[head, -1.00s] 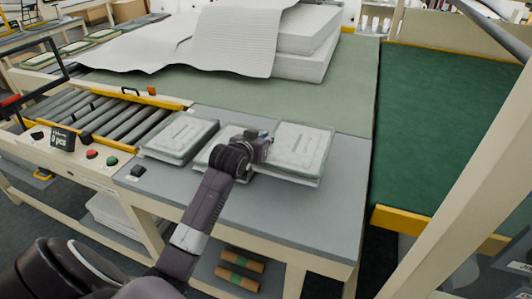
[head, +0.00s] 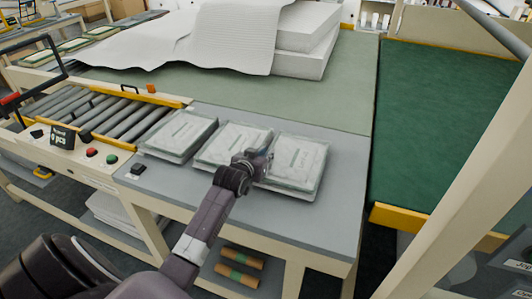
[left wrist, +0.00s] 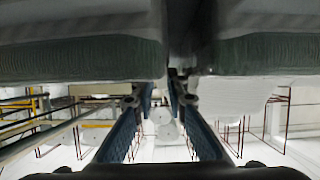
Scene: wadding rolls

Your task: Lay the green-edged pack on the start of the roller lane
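Three pale flat packs lie in a row on the grey table: a left pack (head: 180,134), a middle pack (head: 230,143) and a right pack (head: 300,163). All look alike with greenish edges. My left gripper (head: 265,160) is at the gap between the middle and right packs. In the left wrist view its fingers (left wrist: 167,90) stand apart with nothing visible between them, and two green-sided packs (left wrist: 80,58) (left wrist: 260,55) fill the top. The roller lane (head: 105,115), grey rollers with yellow edges, is left of the packs. My right gripper is not in view.
A control box (head: 62,138) with red and green buttons stands at the lane's front. White wadding sheets (head: 225,35) lie on the green table behind. A dark green surface (head: 450,130) is at the right.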

